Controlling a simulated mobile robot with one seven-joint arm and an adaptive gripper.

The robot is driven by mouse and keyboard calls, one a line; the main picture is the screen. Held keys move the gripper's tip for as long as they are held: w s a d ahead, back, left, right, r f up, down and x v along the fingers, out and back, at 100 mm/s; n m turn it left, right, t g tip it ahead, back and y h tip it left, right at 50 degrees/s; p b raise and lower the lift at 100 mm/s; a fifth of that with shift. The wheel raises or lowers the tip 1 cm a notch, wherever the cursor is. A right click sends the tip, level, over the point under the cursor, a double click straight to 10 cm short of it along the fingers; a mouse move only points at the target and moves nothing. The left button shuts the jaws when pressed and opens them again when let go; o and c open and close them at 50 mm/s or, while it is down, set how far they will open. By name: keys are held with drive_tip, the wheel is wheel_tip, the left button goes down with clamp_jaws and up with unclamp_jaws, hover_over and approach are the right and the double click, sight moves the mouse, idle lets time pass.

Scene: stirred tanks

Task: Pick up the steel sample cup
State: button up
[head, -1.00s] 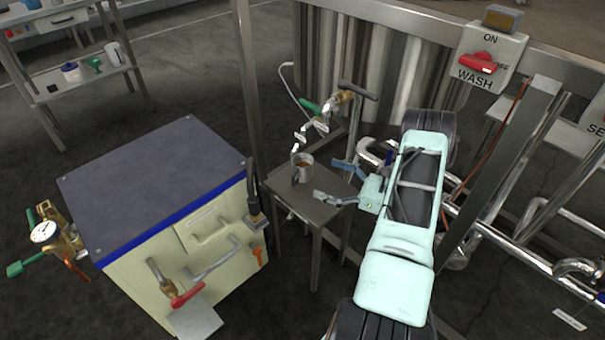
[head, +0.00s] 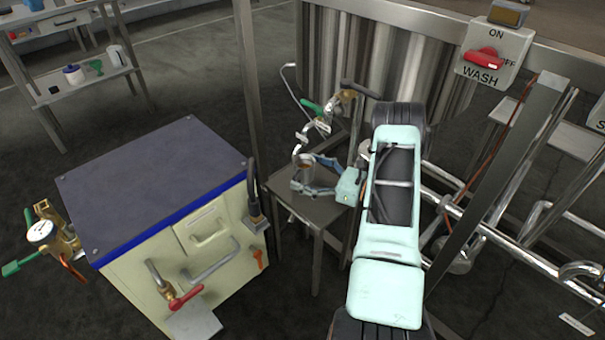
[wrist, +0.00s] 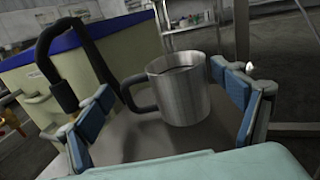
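The steel sample cup (wrist: 182,98) stands upright on a small steel stand (head: 318,212), with brown contents visible in the head view (head: 306,165). Its black handle (wrist: 136,92) points left in the wrist view. My gripper (head: 308,172) is open, with its blue-padded fingers on either side of the cup. In the wrist view the right finger (wrist: 236,95) is close beside the cup's wall. The left finger (wrist: 92,125) is apart from the cup, beyond the handle. Whether the right finger touches the cup, I cannot tell.
A sampling valve with a green handle (head: 312,108) is just behind the cup. A cream cabinet with a dark top (head: 150,185) stands left of the stand. A steel post (head: 246,80) rises between them. Pipes (head: 500,225) run at the right.

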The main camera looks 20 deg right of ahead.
drive_tip(key=c, duration=1)
